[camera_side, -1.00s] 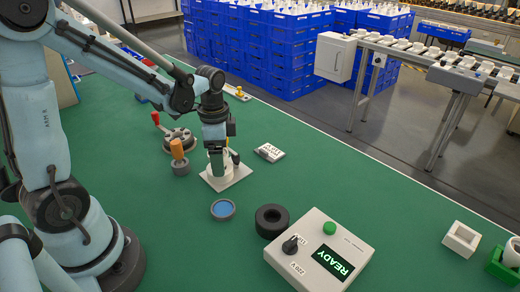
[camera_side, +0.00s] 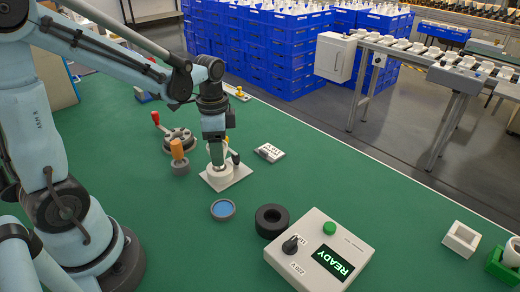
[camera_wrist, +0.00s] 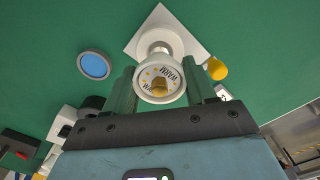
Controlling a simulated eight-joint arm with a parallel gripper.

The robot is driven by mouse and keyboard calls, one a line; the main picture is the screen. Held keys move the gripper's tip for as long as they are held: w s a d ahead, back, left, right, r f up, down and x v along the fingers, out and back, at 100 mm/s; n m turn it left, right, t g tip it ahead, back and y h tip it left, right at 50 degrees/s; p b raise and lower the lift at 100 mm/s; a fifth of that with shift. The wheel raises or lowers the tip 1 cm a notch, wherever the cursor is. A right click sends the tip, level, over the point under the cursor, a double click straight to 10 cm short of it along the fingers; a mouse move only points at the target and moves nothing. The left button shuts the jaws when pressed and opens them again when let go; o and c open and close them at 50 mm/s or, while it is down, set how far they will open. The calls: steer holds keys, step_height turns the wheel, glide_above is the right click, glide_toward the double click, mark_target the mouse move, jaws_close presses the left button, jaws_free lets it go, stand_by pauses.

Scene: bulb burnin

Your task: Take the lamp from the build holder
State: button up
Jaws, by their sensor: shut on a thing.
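My gripper (camera_side: 216,164) points straight down over the build holder (camera_side: 240,176), a white square plate with a round seat. In the wrist view its two green fingers (camera_wrist: 160,88) are shut on the lamp (camera_wrist: 150,74), a white round body with a "WARM" label and a gold-coloured middle on the face toward the camera. The lamp's far end lines up with the holder's round seat (camera_wrist: 178,38); I cannot tell whether it is fully clear of it. In the side view the fingers and wrist hide most of the lamp.
An orange-handled tool (camera_side: 178,150) and a red-levered round fixture (camera_side: 160,124) stand left of the holder. A blue-topped disc (camera_side: 223,209), a black ring (camera_side: 272,219) and a tester box reading READY (camera_side: 318,250) are in front. A small labelled plate (camera_side: 269,152) lies right.

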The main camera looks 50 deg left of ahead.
steer(key=shift+r, duration=0.75)
steer(key=s+d+r, duration=0.4)
steer(key=d+r, duration=0.7)
steer(key=shift+r, duration=0.4)
